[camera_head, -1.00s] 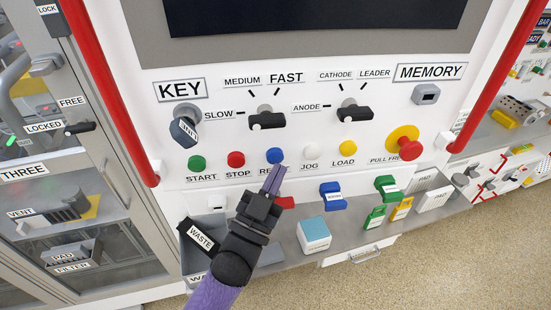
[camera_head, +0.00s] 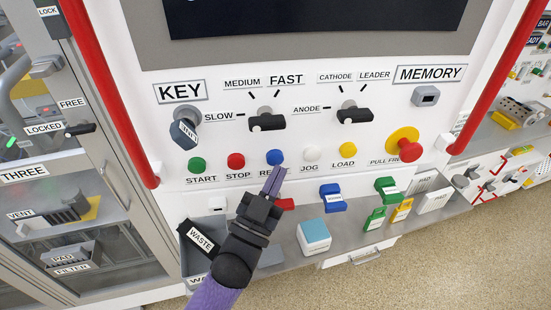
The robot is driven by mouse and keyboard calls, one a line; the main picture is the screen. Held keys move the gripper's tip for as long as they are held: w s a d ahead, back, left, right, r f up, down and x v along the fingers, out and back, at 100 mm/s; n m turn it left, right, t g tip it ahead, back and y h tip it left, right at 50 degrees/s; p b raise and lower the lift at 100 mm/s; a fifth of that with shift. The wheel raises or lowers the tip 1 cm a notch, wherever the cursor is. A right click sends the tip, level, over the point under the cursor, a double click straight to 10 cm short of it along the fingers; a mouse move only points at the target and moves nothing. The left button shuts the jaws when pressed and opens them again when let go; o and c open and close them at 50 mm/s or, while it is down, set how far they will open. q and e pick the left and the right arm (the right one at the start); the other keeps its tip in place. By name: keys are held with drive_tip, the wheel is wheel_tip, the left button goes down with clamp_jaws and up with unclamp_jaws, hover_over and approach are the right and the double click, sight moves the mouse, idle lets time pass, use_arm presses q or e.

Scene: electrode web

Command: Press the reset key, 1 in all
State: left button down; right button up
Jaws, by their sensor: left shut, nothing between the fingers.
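The reset key is a round blue button (camera_head: 274,157) in the row of buttons on the white panel. Its label below is partly hidden by my left gripper, with only the first letters showing. My left gripper (camera_head: 275,171) is shut and empty, its purple fingertips pointing up just below the blue button. The tips are at or very near the button's lower edge; I cannot tell whether they touch it. My right gripper is not in view.
A red stop button (camera_head: 236,160) and a white jog button (camera_head: 311,153) flank the blue one. A ledge below holds a waste bin (camera_head: 200,238), a blue-white box (camera_head: 313,236) and coloured clips. Red handrails (camera_head: 108,90) stand at both sides.

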use_arm(q)
drive_tip(key=shift+w, duration=0.1)
idle(0.7)
drive_tip(key=shift+w, duration=0.3)
drive_tip(key=shift+w+a+r+b, duration=0.15)
drive_tip(key=shift+a+r+b, duration=0.1)
drive_tip(key=shift+r+b, duration=0.25)
idle(1.3)
drive_tip(key=shift+d+f, duration=0.1)
drive_tip(key=shift+f, duration=0.25)
drive_tip(key=s+p, duration=0.1)
drive_tip(key=s, duration=0.2)
drive_tip(key=s+d+p, duration=0.1)
drive_tip(key=shift+s+f+p, duration=0.25)
drive_tip(key=shift+s+p, duration=0.05)
drive_tip(key=shift+p, duration=0.05)
idle(0.3)
